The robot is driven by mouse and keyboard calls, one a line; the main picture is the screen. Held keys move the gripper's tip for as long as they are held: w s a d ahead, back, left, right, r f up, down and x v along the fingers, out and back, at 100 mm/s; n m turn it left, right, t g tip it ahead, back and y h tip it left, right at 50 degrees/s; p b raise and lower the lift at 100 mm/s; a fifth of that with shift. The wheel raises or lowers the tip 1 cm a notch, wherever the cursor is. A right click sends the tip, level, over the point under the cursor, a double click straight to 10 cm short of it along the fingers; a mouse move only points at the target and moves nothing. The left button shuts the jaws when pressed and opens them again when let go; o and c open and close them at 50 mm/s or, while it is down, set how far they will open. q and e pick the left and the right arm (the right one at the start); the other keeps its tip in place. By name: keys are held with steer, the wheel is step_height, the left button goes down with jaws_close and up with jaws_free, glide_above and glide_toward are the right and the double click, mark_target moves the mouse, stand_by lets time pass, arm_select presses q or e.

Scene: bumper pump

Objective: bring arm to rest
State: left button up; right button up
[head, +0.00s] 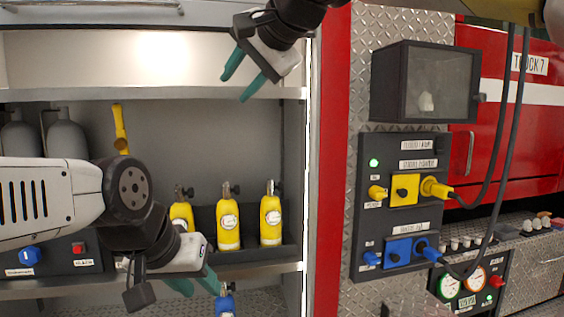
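My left gripper (198,287) is low in the head view, in front of the lower part of the cabinet. Its teal fingers stand apart with nothing seen between them. A blue bottle (227,304) shows just right of its fingers; I cannot tell whether they touch. My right gripper (236,88) hangs from the top of the view in front of the upper shelf edge. Its teal fingers are spread and empty.
Yellow bottles (228,226) stand in a dark rack on the shelf. A control panel (403,205) with yellow and blue plugs and cables is on the right, below a dark box (424,83). A red pillar (331,150) separates cabinet and panel.

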steer(key=s+d+f+n+g+h, duration=0.1)
steer(key=s+d+f+n+h, duration=0.2)
steer(key=d+f, duration=1.15)
steer(key=s+d+f, duration=0.2)
steer(key=s+f, duration=0.1)
steer(key=f, duration=0.3)
steer(key=s+d+f+n+g+h, duration=0.1)
steer(key=s+d+f, duration=0.2)
steer(key=f, duration=0.4)
steer(key=s+d+f+g+h, duration=0.1)
steer(key=s+d+f, duration=0.1)
steer(key=f, duration=0.5)
steer(key=shift+s+d+n, duration=0.3)
steer(key=shift+s+d, duration=0.1)
steer(key=shift+s, duration=0.4)
steer(key=shift+r, duration=0.1)
